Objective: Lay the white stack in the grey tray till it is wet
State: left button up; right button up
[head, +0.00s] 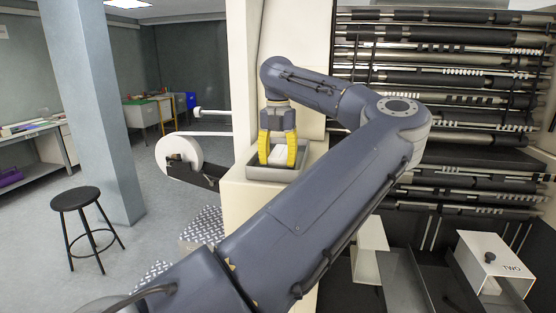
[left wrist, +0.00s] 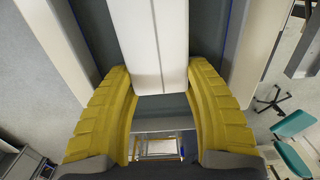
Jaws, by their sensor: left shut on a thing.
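The white stack (head: 279,155) is between the yellow fingers of my left gripper (head: 278,152), which is shut on it. In the left wrist view the white stack (left wrist: 150,45) is a long pale block with a seam down its middle, and the yellow fingertips of the left gripper (left wrist: 160,78) press its two sides. The grey tray (head: 267,174) is a shallow open box on a cream ledge. The fingers and stack are inside its outline, pointing down. I cannot tell whether the stack touches the tray floor or whether it is wet. My right gripper is out of view.
A cream machine panel (head: 298,60) rises behind the tray. A white reel (head: 180,157) sits to the left of the ledge. Racks of dark rollers (head: 450,85) fill the right side. A white box marked TWO (head: 494,262) stands lower right. A black stool (head: 76,198) stands far left.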

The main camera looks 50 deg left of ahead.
pick_arm(q)
jog(key=shift+f, duration=0.2)
dwell(0.5)
jog(key=o, duration=1.2)
notch_tip(320, 180, up, 12)
jog(key=shift+s, duration=0.1)
